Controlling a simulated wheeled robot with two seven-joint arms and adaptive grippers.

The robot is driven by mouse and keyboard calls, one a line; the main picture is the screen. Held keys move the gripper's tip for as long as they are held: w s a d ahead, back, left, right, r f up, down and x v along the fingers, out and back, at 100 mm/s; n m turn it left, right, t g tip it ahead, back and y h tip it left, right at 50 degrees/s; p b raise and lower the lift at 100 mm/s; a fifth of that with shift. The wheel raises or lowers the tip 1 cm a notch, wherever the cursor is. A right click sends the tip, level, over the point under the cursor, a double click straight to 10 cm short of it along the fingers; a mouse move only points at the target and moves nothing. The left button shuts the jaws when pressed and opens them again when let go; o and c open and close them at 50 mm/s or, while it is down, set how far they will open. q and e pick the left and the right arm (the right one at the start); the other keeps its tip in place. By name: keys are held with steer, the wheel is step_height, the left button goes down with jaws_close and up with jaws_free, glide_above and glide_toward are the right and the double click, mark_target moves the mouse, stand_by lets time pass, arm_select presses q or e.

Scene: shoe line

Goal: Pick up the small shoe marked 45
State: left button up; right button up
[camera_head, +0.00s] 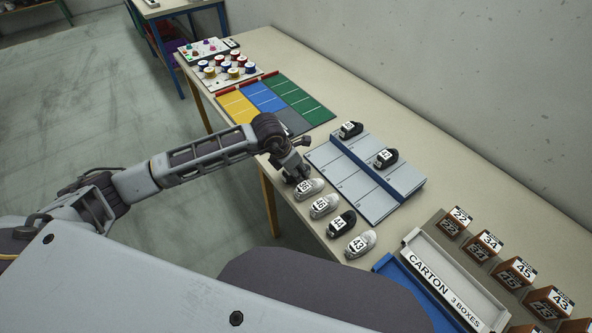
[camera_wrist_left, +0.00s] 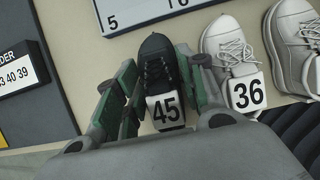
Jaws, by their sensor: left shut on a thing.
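The small black shoe marked 45 (camera_wrist_left: 157,62) is in the left wrist view, its white label facing the camera. The green fingers of my left gripper (camera_wrist_left: 163,85) are closed on its two sides. In the head view my left gripper (camera_head: 291,171) is low at the table's front edge, at the far end of a row of shoes, and hides the shoe 45. I cannot tell whether the shoe touches the table. My right gripper is not in view.
The white shoe marked 36 (camera_wrist_left: 231,52) stands close beside the gripper. Other shoes follow, including black 44 (camera_head: 342,222) and white 43 (camera_head: 360,244). Behind is a grey board (camera_head: 352,181) bearing two black shoes. Coloured mats (camera_head: 285,94) and a carton tray (camera_head: 443,277) lie either side.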

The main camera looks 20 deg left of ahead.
arm_select(q)
steer(key=shift+r+b, duration=0.35)
steer(key=shift+r, duration=4.65)
